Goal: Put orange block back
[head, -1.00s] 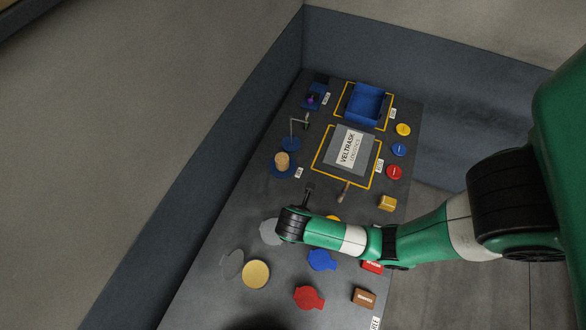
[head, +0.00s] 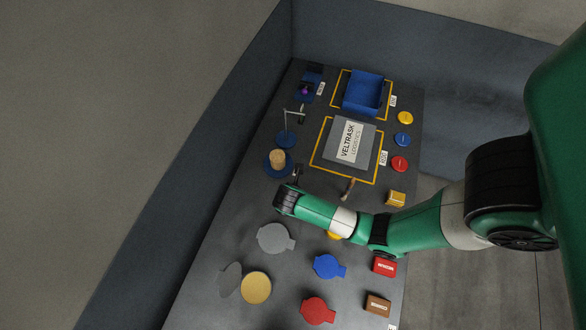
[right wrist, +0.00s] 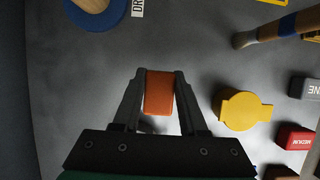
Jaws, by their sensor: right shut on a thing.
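The orange block (right wrist: 159,92) is between the fingers of my right gripper (right wrist: 159,74) in the right wrist view, gripped on both sides. In the head view my right gripper (head: 297,173) is over the left part of the dark table, just right of a blue round base with a wooden cylinder (head: 278,157). The block cannot be made out there. Whether the block touches the table is unclear. My left gripper is not in view.
A yellow tabbed disc (right wrist: 243,110) and red block (right wrist: 294,136) lie right of the gripper in the wrist view. A wooden-handled tool (head: 348,188), VELTRASK plate (head: 350,141) and blue bin (head: 379,93) are on the table. Bare table lies around the gripper.

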